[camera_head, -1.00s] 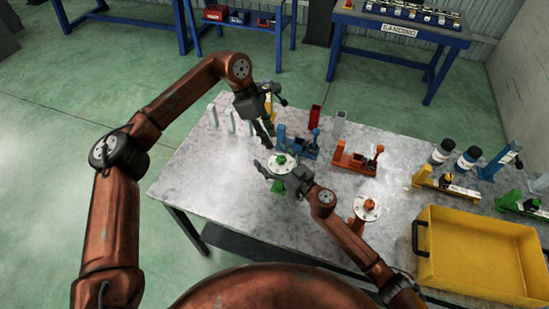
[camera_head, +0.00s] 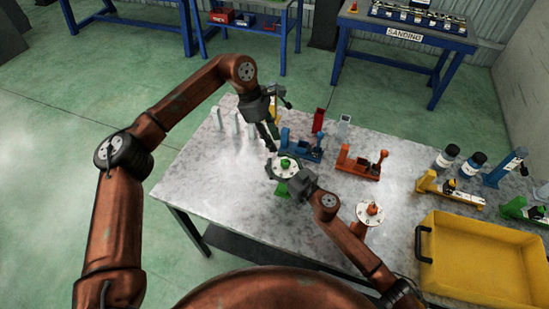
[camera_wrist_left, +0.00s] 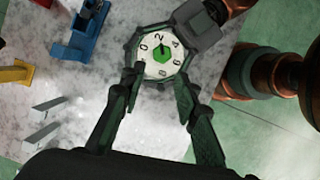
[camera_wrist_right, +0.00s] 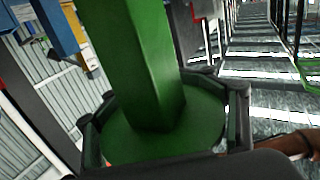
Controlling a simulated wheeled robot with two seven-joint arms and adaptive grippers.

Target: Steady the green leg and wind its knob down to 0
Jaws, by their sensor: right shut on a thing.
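The green leg (camera_head: 281,189) stands on the table under a round white dial with a green knob (camera_head: 285,163). My right gripper (camera_head: 281,171) is shut on the leg's head, with its fingers around the dial's rim. In the right wrist view the green post (camera_wrist_right: 135,60) rises from a round green plate between the fingers. My left gripper (camera_head: 272,143) is open and empty just behind the dial. In the left wrist view the knob (camera_wrist_left: 162,57) lies beyond its parted fingertips (camera_wrist_left: 160,76); the knob's dark mark appears near 2.
An orange leg with a similar dial (camera_head: 369,213) stands to the right. A blue fixture (camera_head: 301,150) and an orange fixture (camera_head: 362,165) sit behind. A yellow bin (camera_head: 480,260) fills the right front corner. The table's left front is clear.

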